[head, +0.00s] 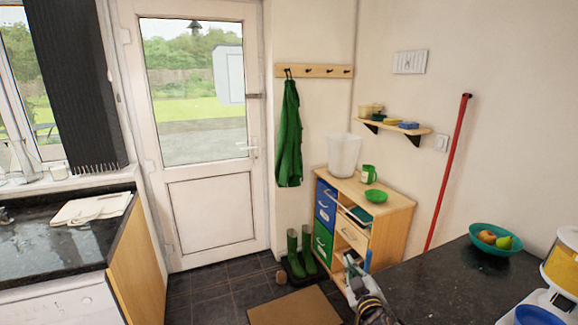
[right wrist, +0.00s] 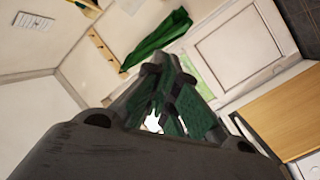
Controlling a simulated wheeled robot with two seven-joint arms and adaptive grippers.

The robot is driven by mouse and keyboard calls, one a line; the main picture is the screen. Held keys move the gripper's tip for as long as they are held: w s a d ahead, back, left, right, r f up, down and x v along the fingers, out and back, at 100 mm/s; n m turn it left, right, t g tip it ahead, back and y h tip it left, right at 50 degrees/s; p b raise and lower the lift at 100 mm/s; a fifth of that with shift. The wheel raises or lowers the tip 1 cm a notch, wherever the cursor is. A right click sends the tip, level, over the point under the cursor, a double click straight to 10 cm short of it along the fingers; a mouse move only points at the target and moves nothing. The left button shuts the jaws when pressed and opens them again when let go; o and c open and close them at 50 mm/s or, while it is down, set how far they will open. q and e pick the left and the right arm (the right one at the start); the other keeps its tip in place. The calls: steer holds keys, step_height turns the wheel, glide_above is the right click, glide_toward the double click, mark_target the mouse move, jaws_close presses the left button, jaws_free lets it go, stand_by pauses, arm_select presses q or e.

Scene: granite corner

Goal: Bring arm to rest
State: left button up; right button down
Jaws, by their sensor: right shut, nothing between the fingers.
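My right gripper (head: 354,278) shows at the bottom of the head view, in front of the wooden drawer unit and beside the dark worktop on the right. It is shut and holds nothing. In the right wrist view my right gripper (right wrist: 168,85) has its dark fingers with green pads drawn together, pointing toward the room's door and hook rail. My left gripper is not in view.
The wooden drawer unit (head: 390,212) stands ahead. Green boots (head: 293,252) and a brown mat (head: 295,308) are on the floor. Another counter (head: 60,250) stands at left.

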steer(key=s+d+f+m+g, duration=0.15)
steer(key=s+f+g, duration=0.35)
steer(key=s, duration=0.5)
steer(key=s+d+f+m+g, duration=0.15)
steer(key=s+f+g, duration=0.3)
steer(key=s, duration=0.65)
steer(key=s+f+m+g, duration=0.35)
steer(key=s+f, duration=0.25)
steer(key=s, duration=0.4)
step_height(320, 180, down, 33)
steer(key=s+n+g, duration=0.1)
steer(key=s+g, duration=0.1)
steer(key=s, duration=0.1)
steer(key=s+d+f, duration=0.2)
steer(key=s+f, duration=0.8)
steer(key=s, duration=0.1)
steer(key=s+d+f+g+h, duration=0.1)
steer(key=s+d+f, duration=0.1)
steer(key=s+f, duration=0.8)
steer(key=shift+s+d, duration=0.2)
steer(key=shift+s, duration=0.35)
